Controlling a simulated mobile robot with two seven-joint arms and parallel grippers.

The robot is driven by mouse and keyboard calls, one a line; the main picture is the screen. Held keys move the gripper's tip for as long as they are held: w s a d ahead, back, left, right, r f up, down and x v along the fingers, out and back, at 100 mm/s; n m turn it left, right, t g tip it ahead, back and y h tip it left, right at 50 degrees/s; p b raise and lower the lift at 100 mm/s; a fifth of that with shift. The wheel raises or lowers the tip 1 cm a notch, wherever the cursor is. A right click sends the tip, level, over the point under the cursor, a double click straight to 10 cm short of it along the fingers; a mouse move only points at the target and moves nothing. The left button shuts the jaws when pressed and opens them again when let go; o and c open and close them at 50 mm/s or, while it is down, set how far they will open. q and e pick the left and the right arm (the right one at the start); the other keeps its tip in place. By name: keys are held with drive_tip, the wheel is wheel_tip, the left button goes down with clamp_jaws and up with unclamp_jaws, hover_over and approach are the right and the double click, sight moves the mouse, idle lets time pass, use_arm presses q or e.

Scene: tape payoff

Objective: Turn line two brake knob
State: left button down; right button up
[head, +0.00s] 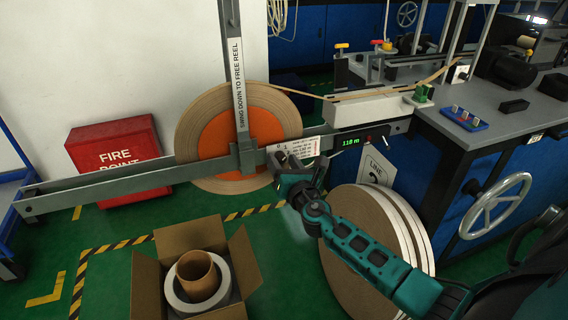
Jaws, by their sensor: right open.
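The big tape reel (200,125) with an orange disc hangs behind the grey rail (110,185). A white scale plate (303,148) with small print is on the rail, right of the reel. The brake knob seems to be by this plate, but my right gripper covers it and I cannot make out its pointer. My right gripper (281,163) reaches up from the lower right, with its jaws open at the plate's lower left. I cannot tell whether the fingers touch the knob. A "LINE 2" sign (377,168) hangs to the right. My left gripper is out of view.
A green display (349,143) reads 118 m. An upright arm (235,70) labelled to swing down crosses the reel. Spare reels (365,225) stand under my right arm. An open carton (143,285), a red fire box (110,145) and a handwheel (493,206) are around.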

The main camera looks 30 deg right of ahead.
drive_tip(key=c, duration=0.4)
clamp_jaws()
drive_tip(key=shift+f+m+b, duration=0.1)
drive_tip(key=shift+m+b, duration=0.65)
drive_tip(key=shift+m, duration=0.45)
drive_tip(key=shift+m+b, duration=0.55)
drive_tip(key=shift+m, duration=0.65)
drive_tip(key=m, duration=0.2)
drive_tip(key=shift+m+b, duration=0.4)
drive_tip(key=shift+m, duration=0.5)
